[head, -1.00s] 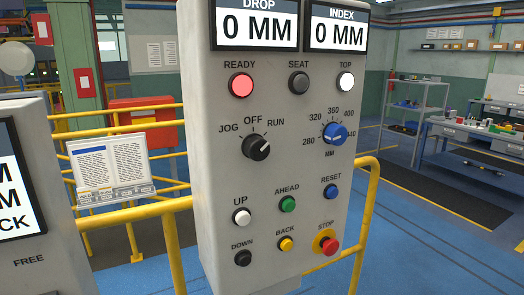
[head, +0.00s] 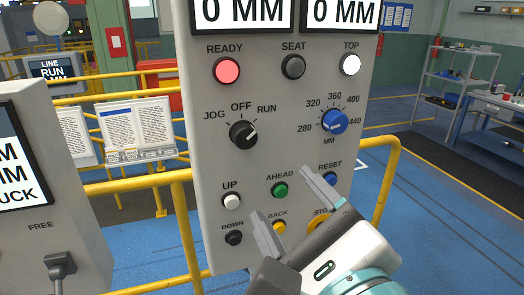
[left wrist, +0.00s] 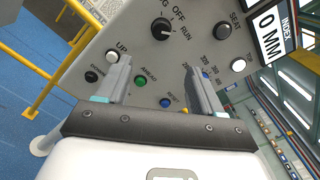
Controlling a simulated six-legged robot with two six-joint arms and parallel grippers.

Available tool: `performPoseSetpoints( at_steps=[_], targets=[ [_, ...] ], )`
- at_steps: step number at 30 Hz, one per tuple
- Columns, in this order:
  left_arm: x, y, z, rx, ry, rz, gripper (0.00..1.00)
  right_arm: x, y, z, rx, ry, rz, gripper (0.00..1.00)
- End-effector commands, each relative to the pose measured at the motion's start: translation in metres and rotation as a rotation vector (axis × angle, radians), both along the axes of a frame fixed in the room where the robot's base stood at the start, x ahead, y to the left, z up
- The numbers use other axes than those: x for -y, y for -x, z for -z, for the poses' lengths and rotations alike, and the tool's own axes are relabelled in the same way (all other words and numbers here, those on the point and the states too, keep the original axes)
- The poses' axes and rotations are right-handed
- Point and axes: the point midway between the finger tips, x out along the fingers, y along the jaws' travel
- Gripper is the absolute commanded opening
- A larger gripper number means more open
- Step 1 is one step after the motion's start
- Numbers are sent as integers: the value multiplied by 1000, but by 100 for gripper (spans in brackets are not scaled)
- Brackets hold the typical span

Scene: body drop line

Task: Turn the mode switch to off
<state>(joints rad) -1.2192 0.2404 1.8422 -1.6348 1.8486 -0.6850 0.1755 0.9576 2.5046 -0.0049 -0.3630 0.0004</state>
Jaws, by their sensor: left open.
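The mode switch (head: 243,133) is a black round knob on the grey panel, under the labels JOG, OFF and RUN. Its white mark points up and right, toward RUN. In the left wrist view the knob (left wrist: 162,29) shows at the top, beyond the fingertips. My left gripper (head: 281,193) is open and empty, in front of the panel's lower part, below and to the right of the switch. Its fingers are apart from the switch and partly hide the lower buttons. It also shows in the left wrist view (left wrist: 158,66). My right gripper is not in view.
A blue dial (head: 334,122) sits right of the switch. Green AHEAD (head: 280,190), white UP (head: 231,201) and black DOWN (head: 233,238) buttons lie below. The red READY lamp (head: 227,72) is above. A yellow rail (head: 388,185) runs beside the panel.

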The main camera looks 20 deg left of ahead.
Motion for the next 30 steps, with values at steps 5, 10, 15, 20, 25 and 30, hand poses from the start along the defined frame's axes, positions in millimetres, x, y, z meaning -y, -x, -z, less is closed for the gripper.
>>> performPoseSetpoints(
  at_steps=[5,10,15,20,25,30],
  targets=[
    [-16,-14,-1,6,-1,-9,67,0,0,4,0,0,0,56],
    [-40,-46,0,4,0,-10,67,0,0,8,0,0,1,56],
    [-62,-81,-1,4,0,-10,67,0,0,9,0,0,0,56],
    [-78,-109,-1,3,-1,-5,67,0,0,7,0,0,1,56],
    [-88,-127,-2,4,-2,-2,67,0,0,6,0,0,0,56],
    [-91,-133,-1,4,-2,-1,67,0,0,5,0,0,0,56]
  ],
)
